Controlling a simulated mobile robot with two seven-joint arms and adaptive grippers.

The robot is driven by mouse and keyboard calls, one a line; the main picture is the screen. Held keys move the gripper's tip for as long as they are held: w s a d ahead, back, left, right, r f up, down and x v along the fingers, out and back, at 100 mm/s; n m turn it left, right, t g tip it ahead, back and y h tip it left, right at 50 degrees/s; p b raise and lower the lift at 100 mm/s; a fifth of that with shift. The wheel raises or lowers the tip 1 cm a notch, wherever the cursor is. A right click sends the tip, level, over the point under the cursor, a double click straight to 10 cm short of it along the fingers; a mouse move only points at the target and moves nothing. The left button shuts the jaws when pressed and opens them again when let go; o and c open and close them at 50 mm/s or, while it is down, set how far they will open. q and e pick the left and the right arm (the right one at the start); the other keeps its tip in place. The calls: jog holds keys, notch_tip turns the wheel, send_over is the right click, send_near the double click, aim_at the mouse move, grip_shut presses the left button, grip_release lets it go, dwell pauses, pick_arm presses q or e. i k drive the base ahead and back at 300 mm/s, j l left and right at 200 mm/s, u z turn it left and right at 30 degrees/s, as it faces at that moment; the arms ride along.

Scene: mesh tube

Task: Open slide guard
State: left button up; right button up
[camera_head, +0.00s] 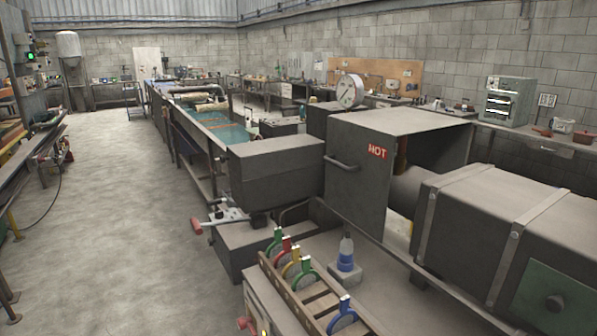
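A grey sheet-metal guard (355,185) with a red "HOT" label (377,152) stands right of the middle. It has a bar handle (342,163) on its front face. I take this to be the slide guard. Its right side is open, and a dark cylinder (408,188) shows between it and the strapped grey housing (500,235). I cannot tell how far the guard can slide. Neither of my grippers is in view.
A rack (310,300) with several coloured ring-handled tools and a blue-and-white bottle (346,255) are in front. A red-handled lever (197,226) juts from the machine. A long trough (215,130) runs back. The floor (110,210) at left is clear.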

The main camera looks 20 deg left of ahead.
aim_at(251, 159)
jog(key=i+j, duration=0.15)
jog(key=j, duration=0.2)
jog(key=i+j, duration=0.15)
jog(key=j, duration=0.2)
jog(key=i+j, duration=0.15)
jog(key=j, duration=0.2)
jog(key=i+j, duration=0.1)
jog(key=j, duration=0.25)
